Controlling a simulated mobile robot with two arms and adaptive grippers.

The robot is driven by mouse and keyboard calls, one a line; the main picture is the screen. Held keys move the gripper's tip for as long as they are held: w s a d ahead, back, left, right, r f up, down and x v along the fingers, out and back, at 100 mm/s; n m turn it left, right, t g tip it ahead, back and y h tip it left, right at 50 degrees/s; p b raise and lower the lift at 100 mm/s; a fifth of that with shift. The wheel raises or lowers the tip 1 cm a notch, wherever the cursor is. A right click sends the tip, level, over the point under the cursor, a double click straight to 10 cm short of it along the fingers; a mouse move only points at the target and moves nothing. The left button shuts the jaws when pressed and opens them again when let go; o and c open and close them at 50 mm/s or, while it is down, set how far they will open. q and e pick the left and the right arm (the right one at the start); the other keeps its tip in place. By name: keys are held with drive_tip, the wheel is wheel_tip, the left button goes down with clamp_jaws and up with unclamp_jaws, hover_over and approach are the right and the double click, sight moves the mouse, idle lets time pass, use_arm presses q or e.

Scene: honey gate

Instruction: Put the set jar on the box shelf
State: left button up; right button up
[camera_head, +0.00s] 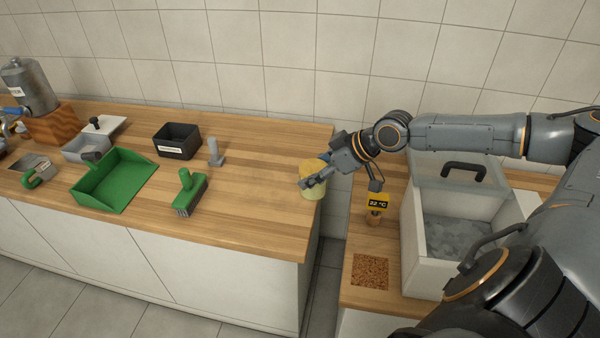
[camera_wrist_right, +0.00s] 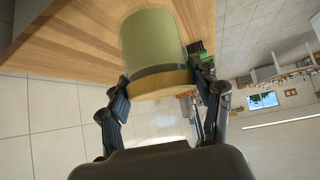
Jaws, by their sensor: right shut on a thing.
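A jar (camera_head: 311,192) with pale yellow-green contents is at the right end of the long wooden counter. My right gripper (camera_head: 318,178) is shut on it, its fingers partly hiding it. In the right wrist view the jar (camera_wrist_right: 152,40) sits between the two fingers of the gripper (camera_wrist_right: 162,84), with a yellow-tan lid (camera_wrist_right: 162,83) nearest the palm. I cannot tell whether the jar touches the counter. A white open box (camera_head: 424,255) with greyish, ice-like contents stands on the lower right counter. No separate shelf can be made out in it. My left gripper is out of view.
A clear lid with a dark handle (camera_head: 463,170) is by the box's back. A yellow 22 °C display (camera_head: 378,201) and a brown cork-like mat (camera_head: 371,270) are left of the box. A gap separates the counters. A green dustpan (camera_head: 112,180), brush (camera_head: 190,192) and black bin (camera_head: 177,140) stand left.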

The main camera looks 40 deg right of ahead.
sight(325, 182)
drive_tip(key=shift+s+d+r, duration=0.1)
drive_tip(key=shift+s+r, duration=0.35)
drive_tip(key=shift+s, duration=0.4)
drive_tip(key=shift+s+d+r, duration=0.1)
drive_tip(key=shift+s+r, duration=0.3)
drive_tip(key=shift+s, duration=0.4)
drive_tip(key=s+a+f+n+y, duration=0.1)
drive_tip(key=s+a+f, duration=0.25)
drive_tip(key=a, duration=0.35)
drive_tip(key=s+a+f, duration=0.2)
drive_tip(key=a+f, duration=0.2)
drive_tip(key=a, duration=0.4)
drive_tip(key=w+a+r+m+t+h, duration=0.1)
drive_tip(key=w+a+r+m+h, duration=0.4)
drive_tip(key=r, duration=0.3)
drive_tip(key=shift+a+m, duration=0.3)
drive_tip(key=shift+m, duration=0.6)
